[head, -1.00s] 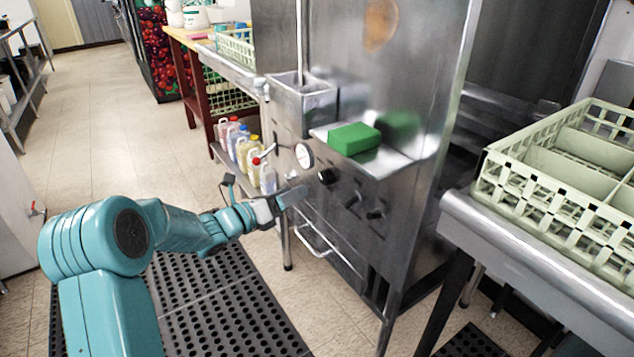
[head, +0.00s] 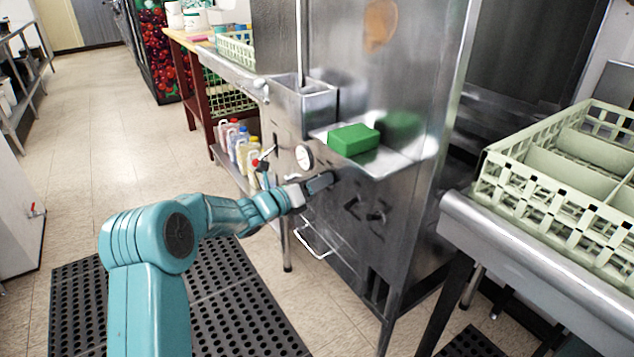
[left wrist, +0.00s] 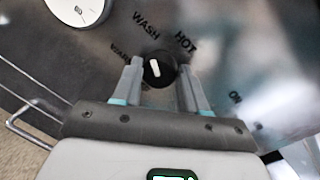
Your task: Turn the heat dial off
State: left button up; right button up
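The heat dial (left wrist: 160,70) is a round black knob with a white pointer mark on the steel machine front. In the left wrist view the pointer leans slightly left of straight up, and printed words including WASH and HOT curve around it. My left gripper (left wrist: 160,74) is open, with one grey finger on each side of the dial; I cannot tell whether they touch it. In the head view my left gripper (head: 325,182) is at the panel below the white gauge (head: 304,157) and hides the dial. My right gripper is not in view.
A green block (head: 353,139) lies on the steel ledge above the panel. A pale green rack (head: 560,190) stands on the counter at right. Bottles (head: 240,148) stand on a shelf behind. Floor at left is clear.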

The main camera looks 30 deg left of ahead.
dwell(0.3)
pick_arm(q)
jog(key=shift+a+f+n+g+h+p, duration=0.1)
jog(key=shift+n+g+h+p, duration=0.35)
jog(key=shift+n+p, duration=2.45)
jog(key=shift+a+r+n+g+h+p, duration=0.1)
jog(key=shift+n+g+h+p, duration=0.3)
jog(key=shift+n+p, duration=2.45)
jog(key=shift+a+f+n+g+h+p, duration=0.1)
jog(key=shift+n+g+h+p, duration=0.45)
jog(key=shift+n, duration=4.5)
jog(key=o, duration=1)
jog(key=shift+o, duration=0.2)
